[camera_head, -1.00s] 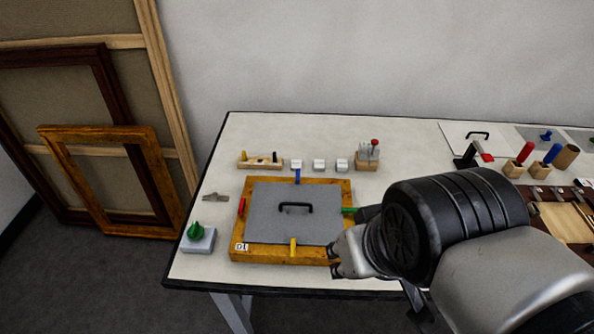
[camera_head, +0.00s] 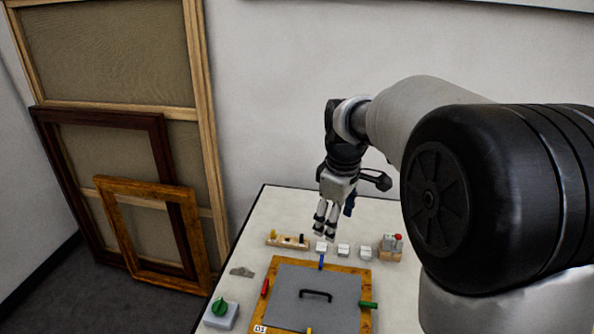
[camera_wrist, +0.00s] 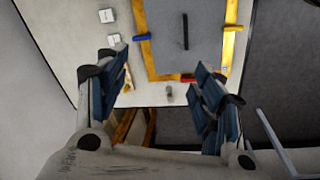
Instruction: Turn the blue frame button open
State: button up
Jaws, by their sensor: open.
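The wooden frame (camera_head: 268,287) lies flat on the table with a grey panel (camera_head: 335,285) inside it. The blue frame button (camera_head: 321,262) sits on its far rail, lying across the rail towards the panel edge. It also shows in the wrist view as a blue bar (camera_wrist: 142,37) at the upper left of centre. My gripper (camera_head: 324,233) points down above the table, over the white cubes just beyond the blue button. Its fingers (camera_wrist: 158,77) are spread apart in the wrist view with nothing between them.
A red button (camera_head: 265,287) and a green button (camera_head: 368,305) sit on the side rails. A black handle (camera_head: 316,295) rises from the panel. White cubes (camera_head: 343,250), a wooden rack (camera_head: 287,241) and a green-knobbed block (camera_head: 221,313) stand nearby.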

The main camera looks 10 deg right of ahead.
aim_at(321, 261)
jog(key=w+f+n+g+p, duration=0.1)
jog(key=w+f+n+p, duration=0.25)
jog(key=w+f, duration=0.45)
jog(key=shift+n, duration=0.45)
jog(key=f+b, duration=0.1)
jog(key=f, duration=0.4)
jog(key=f+b, duration=0.1)
jog(key=f, duration=0.5)
jog(key=w+f+b, duration=0.1)
jog(key=f, duration=0.5)
jog(key=shift+b, duration=0.3)
jog(key=shift+s, duration=0.1)
jog(key=shift+r, duration=0.1)
jog(key=c, duration=1)
